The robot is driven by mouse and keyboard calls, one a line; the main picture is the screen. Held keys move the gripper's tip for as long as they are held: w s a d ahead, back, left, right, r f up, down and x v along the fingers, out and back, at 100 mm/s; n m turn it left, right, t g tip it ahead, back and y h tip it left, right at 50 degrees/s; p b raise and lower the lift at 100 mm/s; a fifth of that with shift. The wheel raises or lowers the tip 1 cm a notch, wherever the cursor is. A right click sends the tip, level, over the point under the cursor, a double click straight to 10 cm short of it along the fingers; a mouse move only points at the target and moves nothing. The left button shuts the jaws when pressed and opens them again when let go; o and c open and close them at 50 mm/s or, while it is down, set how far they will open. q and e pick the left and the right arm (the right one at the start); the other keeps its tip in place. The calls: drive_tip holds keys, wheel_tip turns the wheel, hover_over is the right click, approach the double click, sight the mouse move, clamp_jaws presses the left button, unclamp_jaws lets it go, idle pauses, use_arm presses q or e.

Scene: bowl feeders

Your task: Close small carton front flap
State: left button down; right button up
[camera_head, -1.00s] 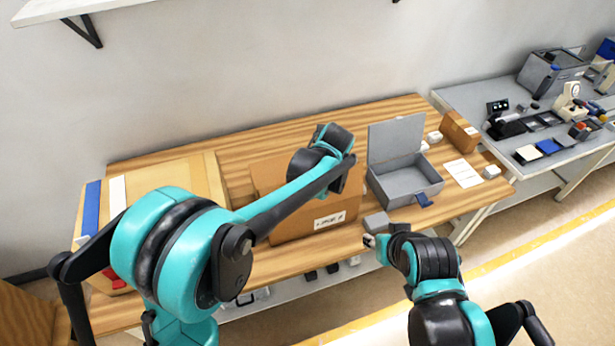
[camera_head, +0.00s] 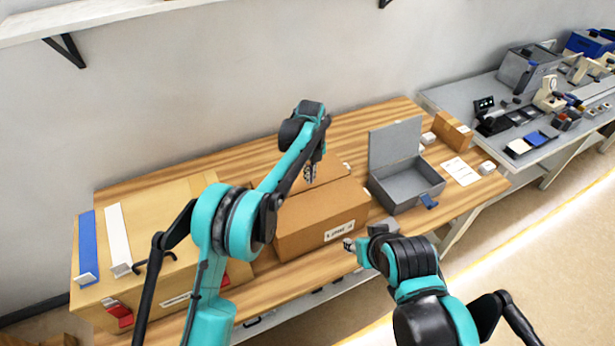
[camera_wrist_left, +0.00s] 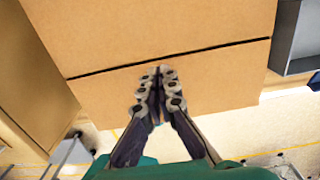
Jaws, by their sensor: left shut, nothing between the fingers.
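The small carton (camera_head: 308,236) is a brown box with a white label on its front, standing mid-table. In the left wrist view its top (camera_wrist_left: 220,75) shows two flat brown panels with a thin dark gap between them. My left gripper (camera_head: 309,172) is over the carton's top, partly hidden by its own arm in the head view. In the left wrist view my left gripper (camera_wrist_left: 160,76) is shut and empty, its tips in front of the near panel. Whether they touch it I cannot tell. My right gripper (camera_head: 350,245) is near the table's front edge, right of the carton.
A large carton (camera_head: 150,270) with blue and white strips on top stands at left. An open grey box (camera_head: 408,188) with its lid up is right of the small carton. A small brown box (camera_head: 453,131) and a white sheet (camera_head: 461,172) lie further right.

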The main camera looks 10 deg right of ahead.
use_arm(q)
drive_tip(key=shift+w+a+f+b, duration=0.1)
drive_tip(key=shift+w+f+b, duration=0.2)
drive_tip(key=shift+f, duration=0.4)
drive_tip(key=shift+w+a+f+b, duration=0.1)
drive_tip(key=shift+w+f+b, duration=0.2)
drive_tip(key=shift+f, duration=0.4)
